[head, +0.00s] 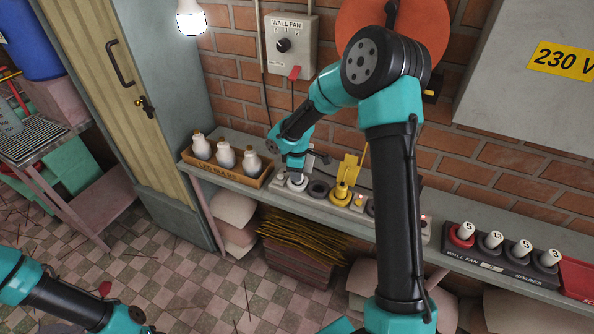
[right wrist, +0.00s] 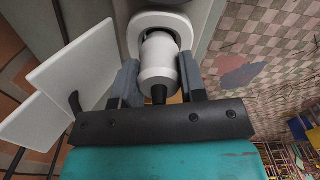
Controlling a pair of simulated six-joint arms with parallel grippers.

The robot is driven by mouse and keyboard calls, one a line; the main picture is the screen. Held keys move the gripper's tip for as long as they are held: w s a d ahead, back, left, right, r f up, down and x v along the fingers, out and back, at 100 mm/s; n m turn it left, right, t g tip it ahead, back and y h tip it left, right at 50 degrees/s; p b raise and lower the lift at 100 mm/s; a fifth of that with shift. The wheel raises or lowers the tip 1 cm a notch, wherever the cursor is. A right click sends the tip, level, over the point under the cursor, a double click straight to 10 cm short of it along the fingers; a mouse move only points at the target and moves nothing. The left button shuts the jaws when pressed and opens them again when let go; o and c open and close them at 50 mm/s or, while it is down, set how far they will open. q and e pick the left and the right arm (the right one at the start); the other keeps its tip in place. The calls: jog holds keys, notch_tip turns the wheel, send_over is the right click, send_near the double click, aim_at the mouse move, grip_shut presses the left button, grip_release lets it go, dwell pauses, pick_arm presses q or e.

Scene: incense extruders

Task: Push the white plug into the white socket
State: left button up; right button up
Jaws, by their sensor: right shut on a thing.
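My right gripper (head: 296,172) is low over the left part of the socket strip on the bench. In the right wrist view its two grey fingers (right wrist: 158,84) are shut on the white plug (right wrist: 158,62), one on each side. The plug's dark cord end points towards the wrist, and its front end is at the mouth of the white socket (right wrist: 160,20), whose rim shows around it. How deep the plug sits cannot be told. In the head view the gripper mostly hides the plug and socket. Only my left arm shows at lower left; its gripper is not in view.
A yellow plug (head: 341,190) and a dark socket (head: 318,189) are just right of my right gripper. Spare fuses sit in a dark holder (head: 500,255) at right. White plates (right wrist: 85,62) are beside the fingers.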

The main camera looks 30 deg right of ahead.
jog(key=shift+f, duration=0.45)
jog(key=o, duration=1)
jog(key=shift+r, duration=0.1)
notch_tip(320, 180, up, 17)
jog(key=shift+r, duration=0.15)
dwell(0.3)
